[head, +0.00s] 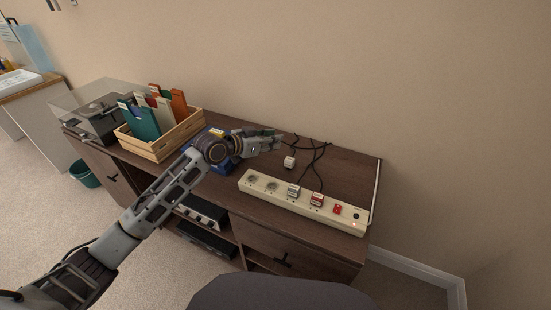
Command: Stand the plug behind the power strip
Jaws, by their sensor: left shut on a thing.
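A small white plug (289,162) shows behind the power strip, just below and right of my left fingertips. I cannot tell whether it touches the cabinet top. The long cream power strip (258,187) lies across the front right of the cabinet top, with two plugs in it (293,190) (317,199) and a red switch (337,210). My left gripper (270,143) reaches in from the left above the back of the cabinet. It is shut, apparently on the plug's dark cord; the exact grip is too small to see. My right gripper is not in view.
Dark cords (312,155) loop between the strip and the wall. A blue item (223,160) lies under my left wrist. A wooden crate of record sleeves (158,146) and a turntable (95,122) stand at left. The cabinet top (345,172) is clear at the back right.

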